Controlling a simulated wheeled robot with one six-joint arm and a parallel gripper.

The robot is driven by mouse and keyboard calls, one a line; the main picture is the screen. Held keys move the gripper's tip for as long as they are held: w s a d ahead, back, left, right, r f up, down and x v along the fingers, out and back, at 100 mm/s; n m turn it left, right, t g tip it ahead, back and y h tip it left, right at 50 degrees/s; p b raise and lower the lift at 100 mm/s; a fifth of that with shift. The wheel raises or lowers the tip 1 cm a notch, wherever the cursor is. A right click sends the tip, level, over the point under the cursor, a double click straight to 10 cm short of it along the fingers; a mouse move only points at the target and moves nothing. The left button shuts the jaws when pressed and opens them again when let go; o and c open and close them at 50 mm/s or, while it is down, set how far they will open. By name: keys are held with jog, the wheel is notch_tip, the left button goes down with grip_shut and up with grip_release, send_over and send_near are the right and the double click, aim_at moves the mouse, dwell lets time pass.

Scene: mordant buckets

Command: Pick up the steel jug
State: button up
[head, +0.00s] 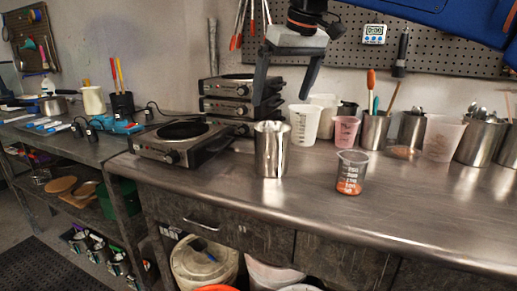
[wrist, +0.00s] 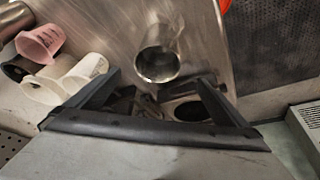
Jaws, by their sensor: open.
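The steel jug (head: 271,152) stands upright near the front of the metal bench, left of a glass beaker, in the head view. My gripper (head: 281,98) is above it, pointing down, with its two fingers spread and nothing between them. The fingertips appear a little above the jug's rim, and I see no contact. In the wrist view the jug (wrist: 158,55) shows its shiny open mouth, just beyond and between the open fingertips (wrist: 160,76). Its handle is not clearly visible in either view.
A hot plate (head: 180,142) sits left of the jug, with stacked units (head: 228,105) behind. A glass beaker (head: 350,172) with orange contents stands to the right. White (head: 303,125) and pink (head: 345,132) cups and steel tool pots (head: 374,130) line the back. The front right bench is clear.

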aim_at(270, 141)
jog(key=shift+d+x, duration=0.15)
jog(key=shift+x, duration=4.1)
jog(key=shift+d+x, duration=0.2)
jog(key=shift+x, duration=4.05)
jog(key=shift+s, duration=0.15)
jog(key=c, duration=1.8)
jog(key=shift+r, duration=0.1)
jog(key=shift+r, duration=4.7)
